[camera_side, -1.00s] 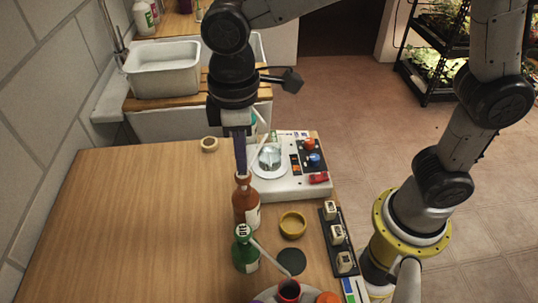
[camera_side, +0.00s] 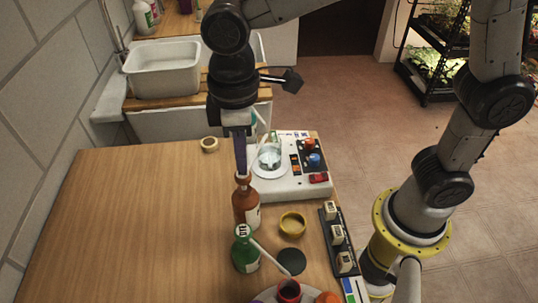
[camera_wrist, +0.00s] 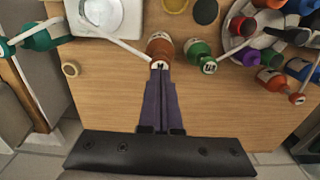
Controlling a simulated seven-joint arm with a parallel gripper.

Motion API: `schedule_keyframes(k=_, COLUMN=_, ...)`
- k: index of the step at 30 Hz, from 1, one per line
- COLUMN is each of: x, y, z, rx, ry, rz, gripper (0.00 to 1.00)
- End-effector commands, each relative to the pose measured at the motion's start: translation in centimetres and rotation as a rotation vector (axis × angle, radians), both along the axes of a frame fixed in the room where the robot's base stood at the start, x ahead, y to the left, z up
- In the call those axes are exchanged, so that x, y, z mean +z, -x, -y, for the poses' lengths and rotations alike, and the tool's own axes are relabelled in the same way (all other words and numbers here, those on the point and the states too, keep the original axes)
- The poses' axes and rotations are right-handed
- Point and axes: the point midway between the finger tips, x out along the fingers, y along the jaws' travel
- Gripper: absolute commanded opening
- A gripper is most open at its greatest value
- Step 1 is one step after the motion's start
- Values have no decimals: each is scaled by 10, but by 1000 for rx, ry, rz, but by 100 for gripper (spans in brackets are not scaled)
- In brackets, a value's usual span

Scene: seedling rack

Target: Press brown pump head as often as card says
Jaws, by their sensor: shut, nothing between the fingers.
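The brown pump bottle (camera_side: 245,210) stands upright on the wooden table, and its body also shows in the wrist view (camera_wrist: 160,47). My gripper (camera_side: 241,175) points straight down over it, fingers together and empty, with the tips at the top of its pump head. The fingertips (camera_wrist: 160,70) cover part of the head in the wrist view, so contact is hard to judge. A white spout runs from the head toward a glass beaker (camera_side: 270,158) on the white scale unit (camera_side: 285,187). A card with a readable count cannot be made out; a striped card (camera_side: 350,290) lies at the front.
A green pump bottle (camera_side: 245,252) with a dark-marked head label stands close in front. A yellow dish (camera_side: 293,224), a dark disc (camera_side: 291,261) and a black rack with white blocks (camera_side: 337,236) lie to the right. The table's left side is mostly clear.

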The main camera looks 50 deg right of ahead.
Motion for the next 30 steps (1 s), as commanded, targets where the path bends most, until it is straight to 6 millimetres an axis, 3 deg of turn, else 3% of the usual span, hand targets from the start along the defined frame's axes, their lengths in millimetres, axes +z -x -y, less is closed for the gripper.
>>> schedule_keyframes(k=10, x=-2, y=0, z=0, rx=0, ry=0, rz=0, gripper=0)
schedule_keyframes(k=30, x=-23, y=0, z=0, rx=0, ry=1, rz=-1, gripper=0)
